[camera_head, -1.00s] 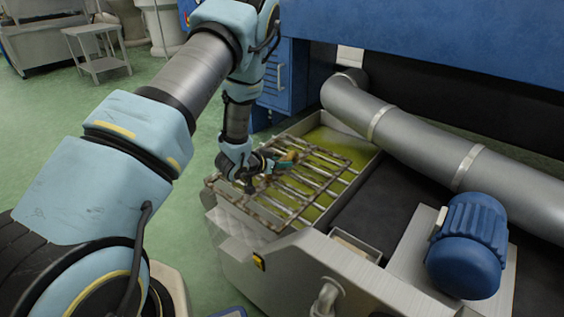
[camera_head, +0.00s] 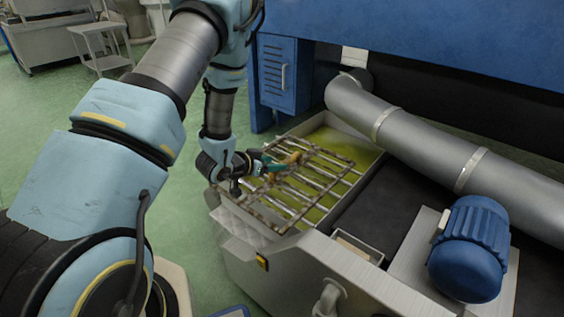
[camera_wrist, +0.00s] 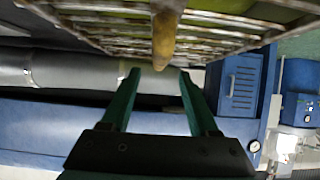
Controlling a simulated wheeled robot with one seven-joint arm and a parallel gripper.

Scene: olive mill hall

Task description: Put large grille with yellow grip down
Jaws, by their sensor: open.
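The large grille (camera_head: 290,198) is a rusty metal frame with several bars. It lies over the metal basin (camera_head: 352,137), which holds yellow-green liquid. Its yellow grip (camera_head: 291,158) stands up on its far side. My gripper (camera_head: 276,166) has green fingers and is at the grille's left side, close to the grip. In the wrist view the grip (camera_wrist: 165,38) points down toward the gap between the two spread fingers (camera_wrist: 158,80). The grip's tip appears just at or beyond the fingertips, with no finger pressed on it. The grille's bars (camera_wrist: 95,28) fill the top of that view.
A large grey pipe (camera_head: 420,143) runs along the basin's right side. A blue motor (camera_head: 468,247) stands at the front right. A blue cabinet (camera_head: 283,72) is behind the basin. Green floor (camera_head: 190,215) lies free on the left.

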